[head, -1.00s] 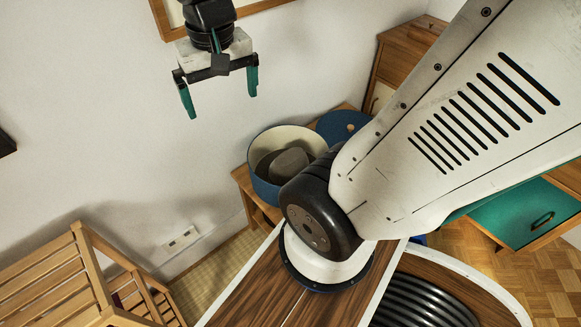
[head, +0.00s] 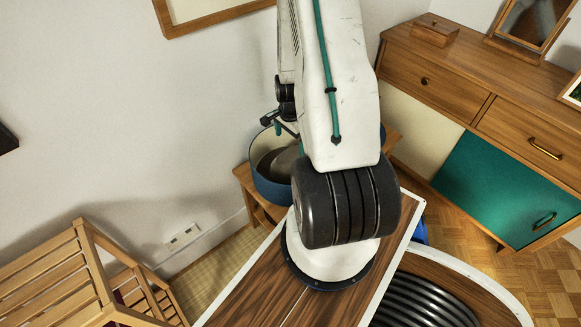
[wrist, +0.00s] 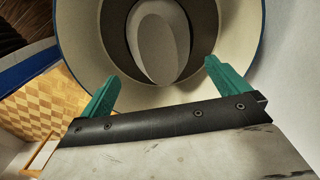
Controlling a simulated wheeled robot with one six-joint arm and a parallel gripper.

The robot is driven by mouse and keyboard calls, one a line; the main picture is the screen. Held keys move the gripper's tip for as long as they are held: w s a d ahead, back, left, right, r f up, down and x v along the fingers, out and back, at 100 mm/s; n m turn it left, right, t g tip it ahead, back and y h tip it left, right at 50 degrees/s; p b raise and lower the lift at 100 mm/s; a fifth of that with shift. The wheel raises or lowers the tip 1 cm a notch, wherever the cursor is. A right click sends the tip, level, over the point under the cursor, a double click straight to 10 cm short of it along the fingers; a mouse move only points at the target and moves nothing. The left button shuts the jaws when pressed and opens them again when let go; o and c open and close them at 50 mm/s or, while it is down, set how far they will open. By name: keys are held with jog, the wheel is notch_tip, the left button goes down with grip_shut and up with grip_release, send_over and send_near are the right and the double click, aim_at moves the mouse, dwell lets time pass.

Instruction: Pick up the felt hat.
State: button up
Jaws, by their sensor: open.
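The felt hat (head: 282,160) is grey-brown with a darker brim and lies inside a round blue box (head: 268,190) with a cream lining. In the head view my arm hides part of the hat and box. In the wrist view the hat's grey crown (wrist: 160,40) shows at the top middle, inside the box's cream wall (wrist: 237,40). My gripper (wrist: 160,80) has two teal fingers spread wide, with nothing between them. The fingers are above the box, on the near side of the crown. I cannot tell the exact height gap.
The box stands on a low wooden table (head: 247,180) against the white wall. A wooden dresser (head: 450,80) with a teal door stands to the right. A slatted wooden rack (head: 50,270) is at the lower left. A picture frame (head: 215,18) hangs above.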

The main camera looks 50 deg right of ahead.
aim_at(291, 154)
jog(key=f, duration=0.3)
jog(key=shift+s, duration=0.2)
jog(key=shift+w+d+f, duration=0.1)
jog(key=shift+f, duration=2.6)
jog(key=c, duration=1.2)
